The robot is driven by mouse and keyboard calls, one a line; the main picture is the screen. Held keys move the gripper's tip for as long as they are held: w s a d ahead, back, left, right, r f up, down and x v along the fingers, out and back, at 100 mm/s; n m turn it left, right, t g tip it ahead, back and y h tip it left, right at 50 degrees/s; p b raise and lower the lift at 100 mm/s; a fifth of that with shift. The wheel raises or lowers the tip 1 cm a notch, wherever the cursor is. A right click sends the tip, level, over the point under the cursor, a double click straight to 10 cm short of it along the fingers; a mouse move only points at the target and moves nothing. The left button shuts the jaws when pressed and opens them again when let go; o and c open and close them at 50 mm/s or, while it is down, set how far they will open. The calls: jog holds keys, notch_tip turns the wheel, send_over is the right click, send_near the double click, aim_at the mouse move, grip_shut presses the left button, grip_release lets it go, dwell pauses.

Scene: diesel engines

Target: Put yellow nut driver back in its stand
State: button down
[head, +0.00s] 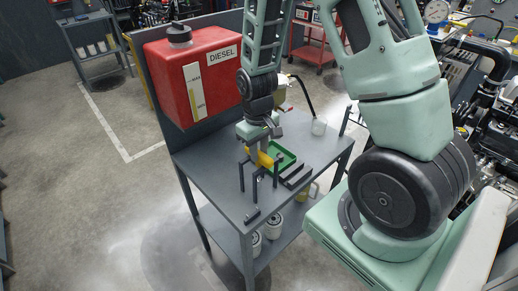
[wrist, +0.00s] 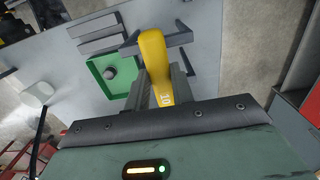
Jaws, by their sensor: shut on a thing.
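The yellow nut driver (wrist: 153,58) has a thick handle marked 10. My gripper (wrist: 158,90) is shut on it. In the head view my gripper (head: 262,150) is low over the grey workbench, with a bit of the yellow driver (head: 264,160) showing at the fingers. Dark upright posts (head: 241,178), apparently the stand, rise around and just in front of the driver. In the wrist view a dark grey bracket (wrist: 182,36) lies just beyond the handle. The driver's lower end is hidden, and I cannot tell whether it touches the stand.
A green tray (head: 288,157) holding a round dark part is close beside my gripper. Dark blocks (head: 298,174) lie at the bench's right side. A white cup (head: 319,127) stands farther back. A red diesel tank (head: 190,75) rises at the left. The lower shelf holds white canisters (head: 273,226).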

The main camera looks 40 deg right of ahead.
aim_at(259, 152)
jog(key=c, duration=0.8)
grip_release()
jog(key=shift+f, duration=0.1)
jog(key=shift+o, duration=0.2)
jog(key=shift+r, duration=0.25)
jog(key=shift+r+p, duration=1.4)
jog(key=shift+r, duration=0.2)
notch_tip(259, 152, up, 6)
jog(key=p, duration=0.5)
jog(key=shift+w, duration=0.15)
jog(key=shift+f, duration=0.1)
